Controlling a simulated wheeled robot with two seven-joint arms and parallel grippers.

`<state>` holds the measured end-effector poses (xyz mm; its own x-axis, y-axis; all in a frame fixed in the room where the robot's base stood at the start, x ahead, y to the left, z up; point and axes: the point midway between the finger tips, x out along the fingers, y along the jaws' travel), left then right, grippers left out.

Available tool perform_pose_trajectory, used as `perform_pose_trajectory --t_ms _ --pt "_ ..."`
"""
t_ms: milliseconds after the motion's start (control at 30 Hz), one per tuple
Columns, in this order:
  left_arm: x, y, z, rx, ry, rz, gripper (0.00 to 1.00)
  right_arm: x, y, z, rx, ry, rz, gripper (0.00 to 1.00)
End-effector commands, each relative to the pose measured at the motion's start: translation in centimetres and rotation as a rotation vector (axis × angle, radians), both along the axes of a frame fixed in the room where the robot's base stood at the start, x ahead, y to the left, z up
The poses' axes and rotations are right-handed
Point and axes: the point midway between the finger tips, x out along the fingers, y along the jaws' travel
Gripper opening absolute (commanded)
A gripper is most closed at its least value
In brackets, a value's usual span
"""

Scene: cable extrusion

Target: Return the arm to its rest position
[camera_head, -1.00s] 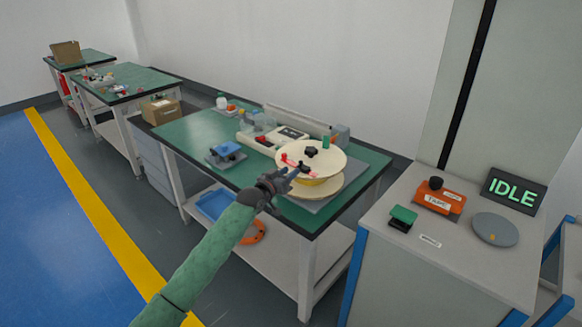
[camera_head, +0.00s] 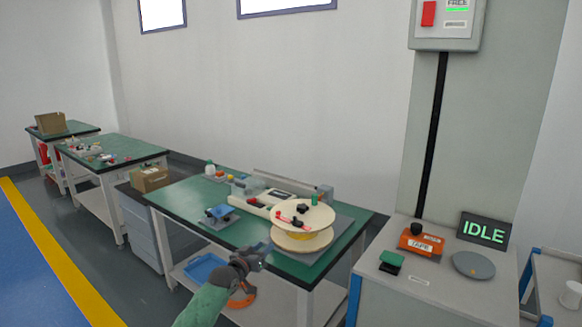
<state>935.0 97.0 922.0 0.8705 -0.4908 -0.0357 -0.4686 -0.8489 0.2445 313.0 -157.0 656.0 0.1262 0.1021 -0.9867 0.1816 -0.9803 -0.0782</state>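My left arm, in a green sleeve, comes in from the bottom of the head view. Its dark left gripper (camera_head: 256,257) is in front of the near edge of the green-topped workbench (camera_head: 175,198), apart from the spool. I cannot make out the gap between its fingers. The cream spool (camera_head: 306,217) lies flat on a grey plate on the bench, with a red piece and a black knob on its top. My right gripper is not in view.
A grey cabinet at the right carries an orange tape dispenser (camera_head: 421,240), a grey disc (camera_head: 473,265), a green-topped block (camera_head: 392,260) and an IDLE display (camera_head: 484,230). A blue bin (camera_head: 204,268) and an orange ring sit on the bench's lower shelf. More benches stand at the left.

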Motion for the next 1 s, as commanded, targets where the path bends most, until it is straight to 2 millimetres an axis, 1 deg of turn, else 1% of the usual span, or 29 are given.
perform_pose_trajectory --t_ms 67,367,500,600,667,767,933,1000 --pt "0.0 -0.1 -0.1 0.011 0.002 -0.001 0.35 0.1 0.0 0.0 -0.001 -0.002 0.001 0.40" --pt "-0.4 0.0 -2.8 0.115 0.105 -0.013 0.35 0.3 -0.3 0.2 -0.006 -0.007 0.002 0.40" --pt "-0.9 0.0 -3.7 0.191 0.155 -0.020 0.35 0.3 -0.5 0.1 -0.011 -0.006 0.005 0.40" --pt "-1.5 -0.1 -3.9 0.254 0.189 -0.024 0.35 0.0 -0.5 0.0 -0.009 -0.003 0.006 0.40" --pt "-2.0 0.0 -3.7 0.294 0.209 -0.025 0.35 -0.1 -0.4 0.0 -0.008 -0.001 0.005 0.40" --pt "-3.0 0.4 -3.0 0.371 0.240 -0.021 0.35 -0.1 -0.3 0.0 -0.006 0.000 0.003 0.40" --pt "-5.1 1.0 -0.5 0.494 0.285 0.003 0.35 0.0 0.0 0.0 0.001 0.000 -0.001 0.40" --pt "-6.4 1.3 0.2 0.536 0.308 0.016 0.35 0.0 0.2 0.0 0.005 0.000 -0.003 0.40"
